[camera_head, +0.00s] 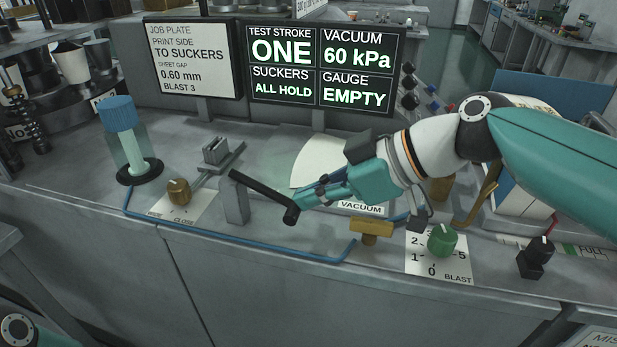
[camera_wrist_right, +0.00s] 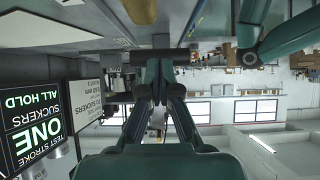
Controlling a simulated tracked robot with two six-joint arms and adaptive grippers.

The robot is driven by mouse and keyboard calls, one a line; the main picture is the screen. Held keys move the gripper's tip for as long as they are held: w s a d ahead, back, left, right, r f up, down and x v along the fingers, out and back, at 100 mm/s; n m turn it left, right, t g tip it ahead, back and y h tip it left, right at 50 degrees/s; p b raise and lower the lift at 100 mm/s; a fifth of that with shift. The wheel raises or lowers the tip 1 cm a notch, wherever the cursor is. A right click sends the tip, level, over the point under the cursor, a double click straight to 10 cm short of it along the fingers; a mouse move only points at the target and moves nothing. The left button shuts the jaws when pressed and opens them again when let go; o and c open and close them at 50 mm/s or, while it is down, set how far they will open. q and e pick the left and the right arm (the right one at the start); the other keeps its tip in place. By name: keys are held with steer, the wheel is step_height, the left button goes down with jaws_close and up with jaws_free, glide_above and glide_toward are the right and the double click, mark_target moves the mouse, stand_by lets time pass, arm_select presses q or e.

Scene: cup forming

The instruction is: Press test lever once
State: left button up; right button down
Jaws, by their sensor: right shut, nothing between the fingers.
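The test lever is a black bar (camera_head: 262,195) on a grey upright post, sloping down to the right towards a thick dark end. My right gripper (camera_head: 299,199) is shut with nothing between its fingers, and its tips are at the lever's lower end. I cannot tell whether they touch it. In the right wrist view the shut fingers (camera_wrist_right: 161,72) point at a dark horizontal bar (camera_wrist_right: 158,54) just beyond the tips. The dark screen (camera_head: 321,67) reads test stroke ONE, vacuum 60 kPa, suckers ALL HOLD, gauge EMPTY. My left gripper is out of view.
A brass knob (camera_head: 179,191) and a blue-capped clear cylinder (camera_head: 119,135) stand left of the lever. A brass handle (camera_head: 371,228), a green blast knob (camera_head: 441,239) and a black knob (camera_head: 536,256) stand to the right. A blue tube (camera_head: 230,238) runs along the bench front.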

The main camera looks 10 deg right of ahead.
stand_by(0.3)
steer(key=shift+r+p, duration=0.4)
steer(key=shift+r, duration=0.1)
steer(key=r+p+v, duration=0.1)
steer(key=v, duration=1.1)
steer(key=shift+p, duration=0.4)
steer(key=shift+w+a, duration=0.1)
